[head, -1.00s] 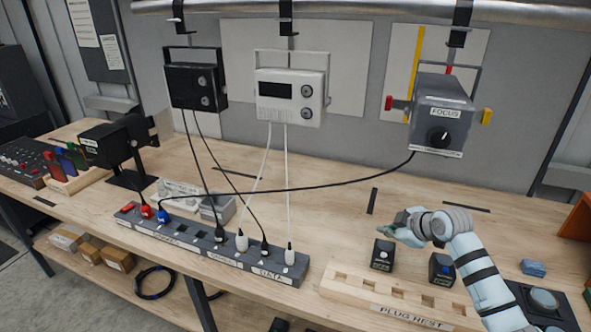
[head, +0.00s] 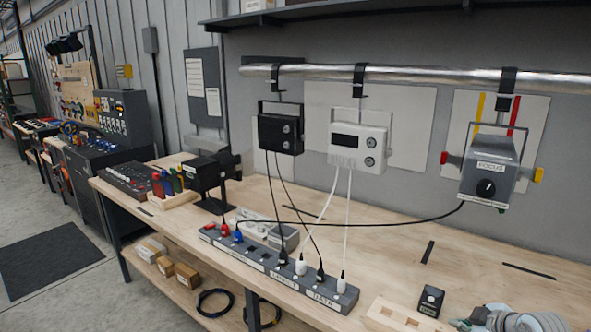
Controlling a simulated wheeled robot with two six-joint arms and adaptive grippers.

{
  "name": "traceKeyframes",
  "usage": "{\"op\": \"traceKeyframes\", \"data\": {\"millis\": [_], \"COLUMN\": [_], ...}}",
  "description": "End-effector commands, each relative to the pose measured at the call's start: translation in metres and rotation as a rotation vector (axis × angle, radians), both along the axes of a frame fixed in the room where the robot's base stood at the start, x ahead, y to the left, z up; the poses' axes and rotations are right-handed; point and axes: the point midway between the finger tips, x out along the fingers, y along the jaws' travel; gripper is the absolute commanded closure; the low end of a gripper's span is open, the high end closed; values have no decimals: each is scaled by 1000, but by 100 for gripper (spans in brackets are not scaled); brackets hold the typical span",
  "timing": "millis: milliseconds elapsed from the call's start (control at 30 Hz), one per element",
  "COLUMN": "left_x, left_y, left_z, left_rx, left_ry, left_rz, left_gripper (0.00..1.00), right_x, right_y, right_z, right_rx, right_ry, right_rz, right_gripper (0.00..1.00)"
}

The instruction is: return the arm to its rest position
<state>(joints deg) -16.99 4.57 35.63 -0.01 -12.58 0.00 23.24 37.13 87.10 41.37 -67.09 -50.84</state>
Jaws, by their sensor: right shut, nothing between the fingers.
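My right gripper (head: 464,324) is at the bottom right edge of the head view, shut and empty. Only its tip and the grey wrist behind it show; the rest of the arm is cut off by the frame. It is low over the bench, just in front of a small black block (head: 431,301) and to the right of the wooden plug rest (head: 392,315). I cannot tell how far above the bench top it is. My left gripper is not in view.
A grey plug strip (head: 262,262) with several plugs crosses the bench (head: 385,255). Black (head: 281,134), white (head: 357,147) and grey FOCUS (head: 489,172) units hang from a pipe (head: 420,77). A black cable spans the bench. The bench's back right is mostly clear.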

Motion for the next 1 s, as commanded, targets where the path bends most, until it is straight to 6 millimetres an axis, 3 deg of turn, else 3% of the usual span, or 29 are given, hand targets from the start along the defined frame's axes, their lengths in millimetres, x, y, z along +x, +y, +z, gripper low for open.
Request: {"op": "traceKeyframes", "data": {"millis": [267, 467, 700, 1000], "left_x": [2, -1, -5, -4], "left_y": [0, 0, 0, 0], "left_z": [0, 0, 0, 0], "left_rx": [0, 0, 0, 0], "left_ry": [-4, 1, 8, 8], "left_rz": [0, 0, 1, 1], "left_gripper": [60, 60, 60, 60], "right_x": [-28, -70, -146, -256], "right_y": [32, 66, 111, 150], "right_z": [-38, -76, -117, -134], "right_rx": [24, 56, 118, 217], "right_ry": [73, 153, 261, 370], "right_rz": [-15, -57, -172, -435], "right_gripper": [100, 100, 100, 100]}}
